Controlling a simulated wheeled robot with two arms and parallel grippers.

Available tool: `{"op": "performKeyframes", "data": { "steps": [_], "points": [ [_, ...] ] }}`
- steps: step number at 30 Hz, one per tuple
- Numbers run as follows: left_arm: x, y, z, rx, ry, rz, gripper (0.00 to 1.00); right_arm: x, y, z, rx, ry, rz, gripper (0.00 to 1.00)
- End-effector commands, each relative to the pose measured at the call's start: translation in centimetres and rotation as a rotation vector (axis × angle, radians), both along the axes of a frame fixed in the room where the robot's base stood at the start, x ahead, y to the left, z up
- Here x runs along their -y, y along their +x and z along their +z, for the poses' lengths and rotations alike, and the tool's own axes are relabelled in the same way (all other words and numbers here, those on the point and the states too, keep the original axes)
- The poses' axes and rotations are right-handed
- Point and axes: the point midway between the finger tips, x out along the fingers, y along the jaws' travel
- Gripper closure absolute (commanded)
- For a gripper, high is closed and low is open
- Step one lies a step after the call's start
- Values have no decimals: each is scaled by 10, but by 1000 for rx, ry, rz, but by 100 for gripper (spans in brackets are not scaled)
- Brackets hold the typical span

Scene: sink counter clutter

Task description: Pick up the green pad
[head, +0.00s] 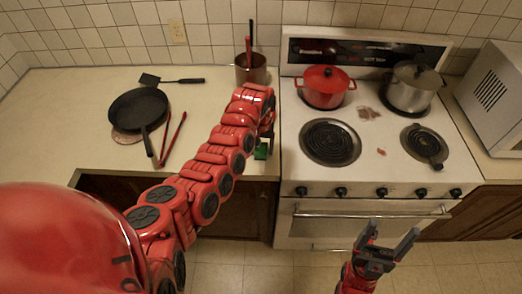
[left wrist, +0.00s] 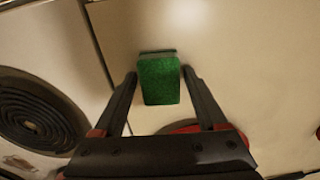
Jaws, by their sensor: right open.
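The green pad (head: 261,151) lies on the counter near its right edge, beside the stove, partly hidden by my left arm in the head view. In the left wrist view the green pad (left wrist: 159,80) is a small green block with a darker strip along its far edge. My left gripper (left wrist: 160,76) is open, with one finger on each side of the pad and small gaps visible between. In the head view, my left gripper (head: 268,128) is mostly hidden by its own arm. My right gripper (head: 392,238) is open and empty in front of the stove.
A black pan (head: 138,108), a black spatula (head: 172,80) and red tongs (head: 173,138) lie on the left counter. A utensil pot (head: 251,72) stands behind my left gripper. The stove (head: 368,185) holds a red pot (head: 325,88) and a steel pot (head: 412,90).

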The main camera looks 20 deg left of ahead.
Motion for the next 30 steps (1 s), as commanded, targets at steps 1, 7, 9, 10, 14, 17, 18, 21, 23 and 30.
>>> {"op": "performKeyframes", "data": {
  "steps": [1, 7, 9, 10, 14, 17, 18, 21, 23, 30],
  "points": [
    [0, 0, 0, 0, 0, 0, 36, 0, 0, 0, 0, 0, 0, 20],
    [0, 0, 0, 0, 0, 0, 72, 0, 0, 0, 0, 0, 0, 20],
    [0, 0, 0, 0, 0, 0, 85, 0, 0, 0, 0, 0, 0, 20],
    [0, 0, 0, 0, 0, 0, 90, 0, 0, 0, 0, 0, 0, 20],
    [0, 0, 0, 0, 0, 0, 96, 0, 0, 0, 0, 0, 0, 20],
    [0, 0, 0, 0, 0, 0, 96, 0, 0, 0, 0, 0, 0, 20],
    [0, 0, 0, 0, 0, 0, 96, 0, 0, 0, 0, 0, 0, 20],
    [0, 1, 3, 2, 0, -1, 96, 0, 0, -2, 0, 0, 0, 20],
    [0, 1, 5, 1, 0, -1, 96, 0, 0, -4, 0, 0, 0, 20],
    [1, 2, 33, 7, 1, -1, 96, 0, 0, -23, 0, 0, 0, 20]
  ]
}}
